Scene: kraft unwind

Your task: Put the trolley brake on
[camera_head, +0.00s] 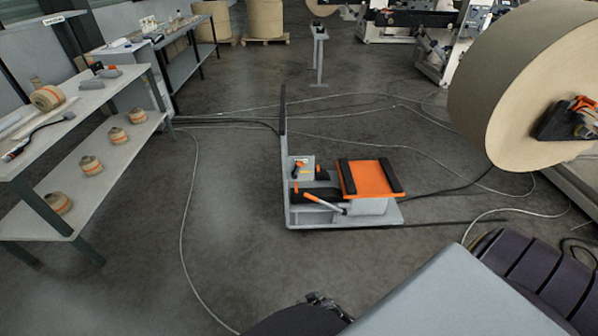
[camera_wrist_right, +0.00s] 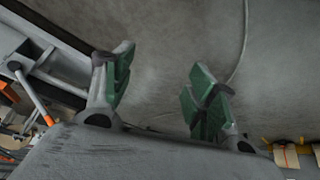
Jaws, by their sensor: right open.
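The trolley (camera_head: 370,215) stands on the floor in the middle of the head view. It has a grey base, a tall upright on its left and an orange top plate (camera_head: 368,177) with black strips. A lever with an orange grip (camera_head: 318,202) slants at its front; a small orange-and-black control (camera_head: 298,168) sits on a grey box behind it. I cannot tell which part is the brake. My right gripper (camera_wrist_right: 160,85) is open and empty, its green pads apart. An orange-and-grey lever (camera_wrist_right: 32,98) shows left of it in the wrist view, apart from the fingers. My left gripper is not in view.
A large kraft roll (camera_head: 530,85) hangs at the right. A shelved bench (camera_head: 85,120) with small rolls stands at the left. Cables (camera_head: 188,215) run over the floor around the trolley. The floor left of the trolley is otherwise clear.

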